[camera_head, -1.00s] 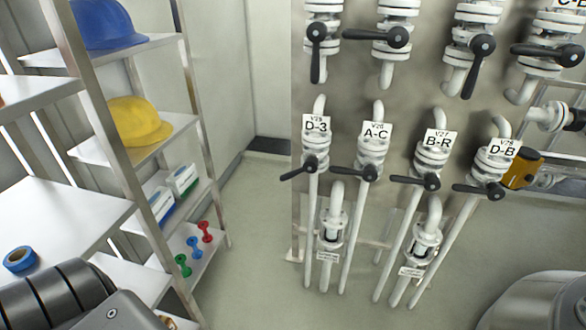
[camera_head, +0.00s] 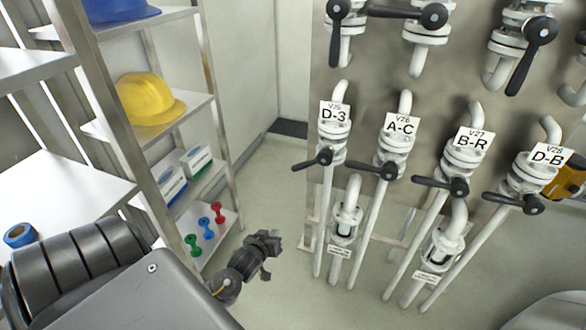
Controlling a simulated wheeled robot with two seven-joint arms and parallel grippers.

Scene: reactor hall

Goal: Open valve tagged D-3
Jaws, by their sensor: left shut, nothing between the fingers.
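The valve tagged D-3 (camera_head: 334,137) is the leftmost in the lower row on the wall panel. It has a white flanged body and a white tag. Its black lever handle (camera_head: 318,160) points left, crosswise to the vertical pipe and tilted slightly down at its free end. My left gripper (camera_head: 271,262) is in the lower middle of the picture, below and left of the handle, apart from it. It is dark, small in the view, and shut with nothing in it. My right gripper is not in view.
A metal shelf rack (camera_head: 165,115) with a yellow helmet (camera_head: 148,99) stands left, close to my left arm. Open floor lies between rack and panel.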

